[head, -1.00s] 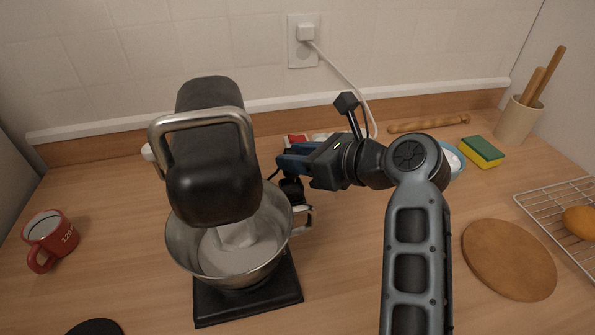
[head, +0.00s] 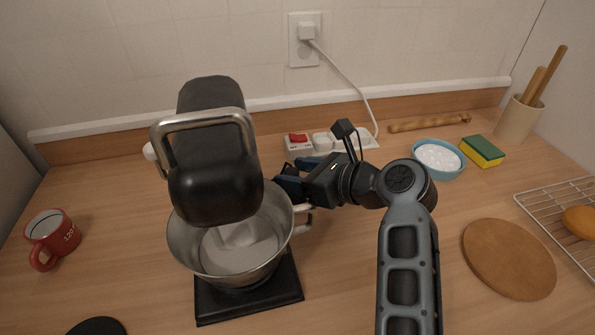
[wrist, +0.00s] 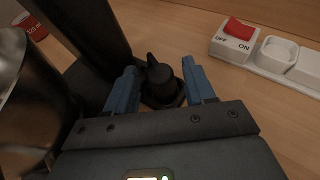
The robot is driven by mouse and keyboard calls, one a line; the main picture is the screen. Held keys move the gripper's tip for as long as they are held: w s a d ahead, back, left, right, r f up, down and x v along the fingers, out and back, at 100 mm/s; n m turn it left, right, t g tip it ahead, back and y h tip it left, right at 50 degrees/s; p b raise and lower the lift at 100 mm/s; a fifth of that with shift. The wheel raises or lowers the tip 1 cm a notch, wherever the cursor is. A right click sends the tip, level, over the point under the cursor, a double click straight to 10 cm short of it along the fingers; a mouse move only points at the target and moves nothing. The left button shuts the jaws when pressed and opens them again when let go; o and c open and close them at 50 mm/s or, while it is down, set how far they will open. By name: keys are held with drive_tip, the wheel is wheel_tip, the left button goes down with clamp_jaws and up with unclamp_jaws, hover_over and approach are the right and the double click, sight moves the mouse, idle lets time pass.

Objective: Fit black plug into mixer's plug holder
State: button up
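The black stand mixer (head: 215,150) stands at left centre in the head view, with a steel bowl (head: 240,262) on its base. My gripper (head: 285,180) is behind and to the right of the bowl, close to the mixer. In the wrist view the two blue fingers of my gripper (wrist: 159,66) are spread, one on each side of the black plug (wrist: 160,82). Gaps show between the fingers and the plug. The plug stands upright in or on a dark holder-like base (wrist: 176,101); how deep it sits I cannot tell. The plug is hidden in the head view.
A white power strip with a red switch (head: 298,141) lies against the wall behind my gripper, also in the wrist view (wrist: 238,30). A blue bowl (head: 438,158), a sponge (head: 483,150) and a round board (head: 508,258) are to the right. A red mug (head: 50,238) is at left.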

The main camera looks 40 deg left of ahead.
drive_tip(key=shift+o, duration=0.3)
drive_tip(key=shift+r, duration=0.1)
drive_tip(key=v, duration=1.2)
drive_tip(key=shift+d, duration=0.2)
